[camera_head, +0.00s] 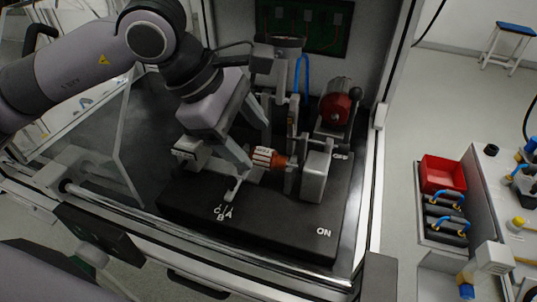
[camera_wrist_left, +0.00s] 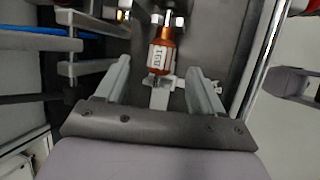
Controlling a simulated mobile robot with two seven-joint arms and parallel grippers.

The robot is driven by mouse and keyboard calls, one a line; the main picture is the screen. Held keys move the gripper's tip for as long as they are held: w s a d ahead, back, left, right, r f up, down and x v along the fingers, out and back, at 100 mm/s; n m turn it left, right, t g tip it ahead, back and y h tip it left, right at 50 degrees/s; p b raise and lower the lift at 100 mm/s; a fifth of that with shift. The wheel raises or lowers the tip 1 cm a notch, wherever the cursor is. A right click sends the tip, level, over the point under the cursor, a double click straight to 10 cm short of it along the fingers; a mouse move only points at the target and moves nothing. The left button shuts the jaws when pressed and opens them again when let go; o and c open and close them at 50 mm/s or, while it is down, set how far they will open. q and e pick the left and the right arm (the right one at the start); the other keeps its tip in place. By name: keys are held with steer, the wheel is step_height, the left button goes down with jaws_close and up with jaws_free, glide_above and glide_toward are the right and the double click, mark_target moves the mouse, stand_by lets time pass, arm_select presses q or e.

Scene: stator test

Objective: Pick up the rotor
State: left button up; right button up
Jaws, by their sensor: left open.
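The rotor (camera_head: 268,158) is a small orange-red and white cylinder, held lengthwise in the grey test fixture (camera_head: 316,172) on the black base. In the left wrist view the rotor (camera_wrist_left: 161,58) shows between and beyond the two fingertips, with a white label facing the camera. My left gripper (camera_head: 250,158) is open, its fingers pointing down near the rotor's left end. In the left wrist view the open gripper (camera_wrist_left: 160,75) has a finger on each side of the rotor, with gaps, and holds nothing. My right gripper does not show.
The black base (camera_head: 275,236) carries the markings "ON" and "A, B, C". A red round motor-like part (camera_head: 336,108) stands behind the fixture. The white enclosure frame (camera_head: 372,190) borders the right. A red bin (camera_head: 443,174) sits on the bench outside.

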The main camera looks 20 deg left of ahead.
arm_select(q)
steer(key=x, duration=0.4)
steer(key=shift+d+f, duration=0.15)
steer(key=shift+d, duration=0.05)
jaws_close()
step_height(320, 180, up, 20)
steer(key=p, duration=0.1)
stand_by(0.5)
step_height(320, 180, up, 5)
steer(key=p, duration=0.5)
glide_above(260, 152)
steer(key=shift+b, duration=0.3)
